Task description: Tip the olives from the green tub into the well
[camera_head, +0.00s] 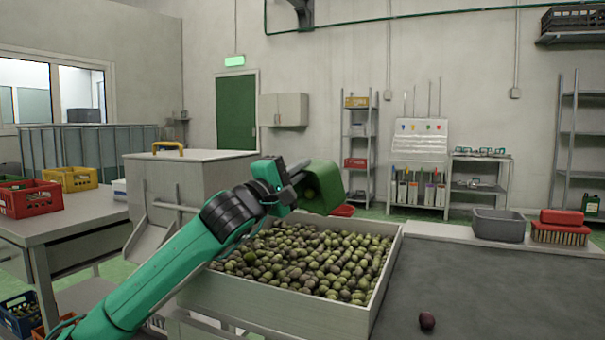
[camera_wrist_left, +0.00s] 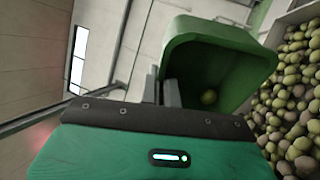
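The green tub (camera_head: 325,182) is tipped on its side above the back of the well (camera_head: 300,312), a pale box heaped with green and dark olives (camera_head: 312,258). My left gripper (camera_head: 300,170) is shut on the tub's rim and holds it up, apart from the heap. My right gripper is not in view.
A dark olive (camera_head: 427,321) lies on the grey worktop (camera_head: 480,290) to the right. A grey bin (camera_head: 498,225) and a red brush (camera_head: 560,230) stand at its back. A metal hopper (camera_head: 185,185) is behind my left arm. Red and yellow crates sit on the left table.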

